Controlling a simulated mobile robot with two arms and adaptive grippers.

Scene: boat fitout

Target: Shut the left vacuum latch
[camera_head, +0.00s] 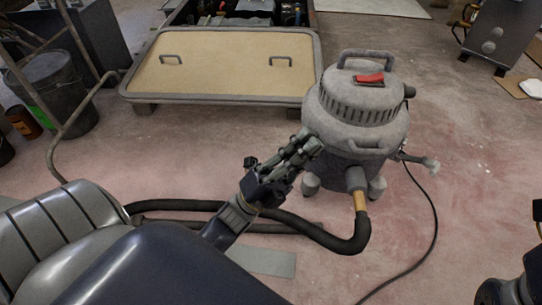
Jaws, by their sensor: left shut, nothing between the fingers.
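A grey shop vacuum (358,122) stands on the dusty floor right of centre, with a carry handle and a red switch (369,78) on its lid. My left gripper (314,143) is shut and empty, its tips at the left side of the vacuum near the lid's lower edge. I cannot tell whether the tips touch it. The left latch is not clearly visible; it may be hidden behind the gripper. A lever-like part (420,161) sticks out at the vacuum's lower right. Part of my right arm shows at the lower right corner; its fingers are not visible.
A black hose (325,238) runs from the vacuum's front port across the floor to the left. A cord (433,225) trails at the right. A tan panel with two handles (222,62) lies behind. A dark bucket (62,90) stands left. Floor at the right is mostly clear.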

